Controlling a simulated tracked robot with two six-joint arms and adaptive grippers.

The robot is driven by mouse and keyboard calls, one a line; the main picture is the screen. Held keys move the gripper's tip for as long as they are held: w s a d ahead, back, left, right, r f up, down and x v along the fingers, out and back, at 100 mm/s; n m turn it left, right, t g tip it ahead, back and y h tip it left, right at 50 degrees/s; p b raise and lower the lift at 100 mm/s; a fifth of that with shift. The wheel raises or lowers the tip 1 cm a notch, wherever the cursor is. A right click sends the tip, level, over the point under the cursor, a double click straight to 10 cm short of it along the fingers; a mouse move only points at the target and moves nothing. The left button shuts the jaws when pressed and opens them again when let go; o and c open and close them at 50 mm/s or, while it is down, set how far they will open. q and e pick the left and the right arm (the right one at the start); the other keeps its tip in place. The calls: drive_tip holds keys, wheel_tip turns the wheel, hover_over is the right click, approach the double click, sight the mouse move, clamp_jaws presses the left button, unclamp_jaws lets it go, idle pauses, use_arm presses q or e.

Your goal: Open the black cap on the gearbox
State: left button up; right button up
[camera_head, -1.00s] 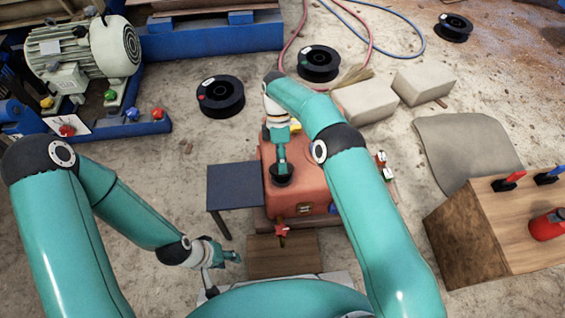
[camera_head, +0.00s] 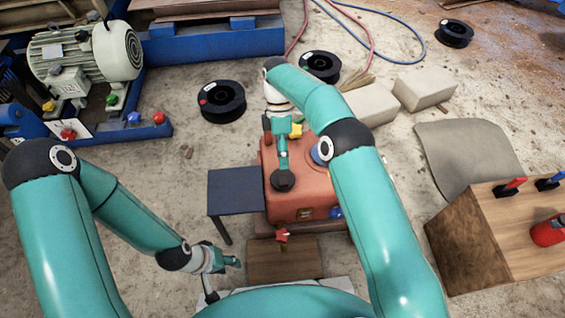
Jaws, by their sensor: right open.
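The red-orange gearbox (camera_head: 309,190) stands on the ground in the middle of the head view. The round black cap (camera_head: 283,181) shows over its top, near the left front edge. I cannot tell whether it is seated or raised. My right gripper (camera_head: 283,163) comes from behind and above and points at the cap, with its tip at the cap's far edge. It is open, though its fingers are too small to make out. My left gripper (camera_head: 232,262) hangs at lower left, in front of the gearbox and away from it; its opening is unclear.
A small dark blue table (camera_head: 235,190) stands close left of the gearbox. A wooden box (camera_head: 490,240) with switches stands at right. Open floor lies at left.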

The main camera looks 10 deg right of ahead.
wheel_tip(320, 180, up, 4)
idle(0.7)
